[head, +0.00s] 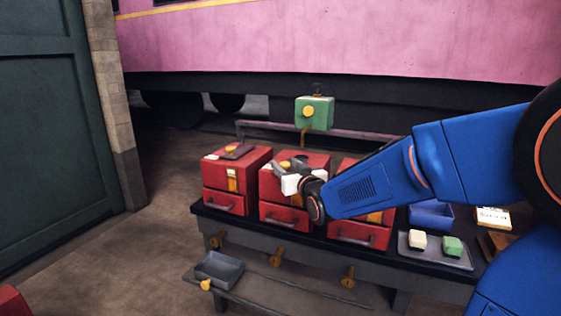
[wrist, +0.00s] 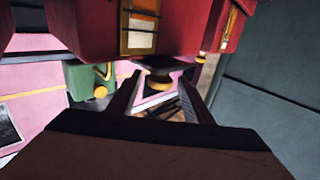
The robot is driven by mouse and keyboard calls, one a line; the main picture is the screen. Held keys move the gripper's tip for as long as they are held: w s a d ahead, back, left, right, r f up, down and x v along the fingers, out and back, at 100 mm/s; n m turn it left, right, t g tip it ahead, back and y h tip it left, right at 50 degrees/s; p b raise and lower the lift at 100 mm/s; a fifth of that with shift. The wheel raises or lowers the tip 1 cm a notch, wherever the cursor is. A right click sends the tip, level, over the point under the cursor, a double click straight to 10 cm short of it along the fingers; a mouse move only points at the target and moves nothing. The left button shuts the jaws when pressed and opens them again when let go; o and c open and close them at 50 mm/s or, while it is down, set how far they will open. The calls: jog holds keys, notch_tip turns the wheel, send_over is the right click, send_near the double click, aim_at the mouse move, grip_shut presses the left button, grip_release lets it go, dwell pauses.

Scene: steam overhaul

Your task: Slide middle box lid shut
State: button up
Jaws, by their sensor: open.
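The middle red box (head: 284,216) stands on the bench between two similar red boxes, its drawer front facing me. My gripper (head: 287,166) is over its top, and the arm hides much of that top, so I cannot tell how far its lid is open. In the wrist view my gripper (wrist: 160,84) has its two dark fingers apart. A dark round knob with a gold band (wrist: 158,81) shows between or just beyond the fingertips. I cannot tell whether they touch it. A red box with a label window (wrist: 95,25) fills the top of that view.
The left red box (head: 224,203) has a dark lid piece with a yellow knob on top. The right red box (head: 357,234) is partly behind my arm. A green box (head: 314,114) stands behind. A tray (head: 440,258) with two small blocks and a blue bin (head: 431,215) lie right.

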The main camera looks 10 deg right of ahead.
jog(key=shift+w+a, duration=0.2)
jog(key=shift+w, duration=1)
jog(key=shift+w+a, duration=0.15)
jog(key=shift+w, duration=1.05)
